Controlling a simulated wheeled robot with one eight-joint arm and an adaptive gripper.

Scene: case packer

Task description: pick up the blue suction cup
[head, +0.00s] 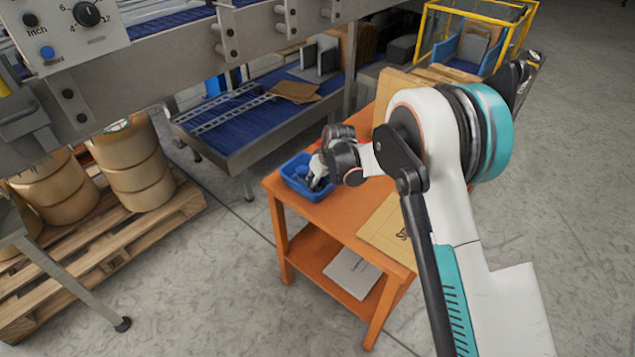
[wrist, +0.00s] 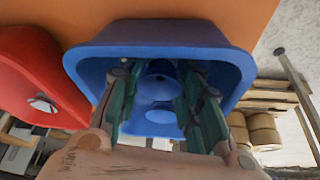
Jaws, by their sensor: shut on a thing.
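A blue bin (head: 302,191) stands on the near left corner of the orange cart (head: 330,205). My gripper (head: 316,178) reaches down into this bin. In the wrist view the bin's rim (wrist: 88,68) surrounds the green-padded fingers. A blue suction cup (wrist: 158,72) lies between the fingers, and my gripper (wrist: 158,84) is shut on it inside the bin. A second round blue shape shows just below it in the wrist view; I cannot tell whether it is part of the same cup. The cup's underside is hidden.
A red bin (wrist: 35,75) sits beside the blue one. A tan folder (head: 390,228) lies on the cart's top and papers (head: 352,274) on its lower shelf. A conveyor (head: 235,125) runs behind; barrels (head: 130,165) stand on a pallet at left.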

